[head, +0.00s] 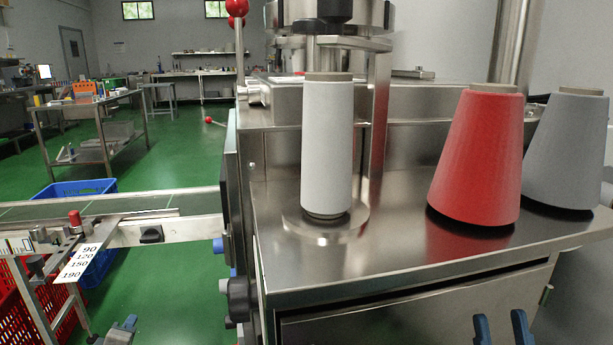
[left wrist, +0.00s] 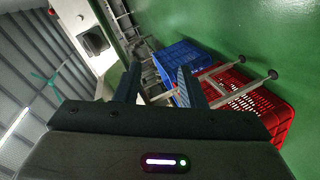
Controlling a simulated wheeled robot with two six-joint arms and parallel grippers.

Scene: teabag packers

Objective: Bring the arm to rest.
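My left gripper (head: 122,330) shows only in part at the bottom left edge of the head view, over the green floor. In the left wrist view its two fingers (left wrist: 158,84) stand apart with nothing between them. My right gripper (head: 501,328) shows at the bottom right of the head view as two blue fingertips, apart and empty. They are in front of the steel machine's front panel, below its top. The rest of both arms is out of the head view.
The steel machine (head: 400,262) carries a white spool (head: 327,150) on a round plate, a red cone (head: 474,160) and a grey cone (head: 567,150). A conveyor (head: 190,200) runs left. A blue crate (head: 75,190) and a red crate (head: 35,315) stand on the floor at left.

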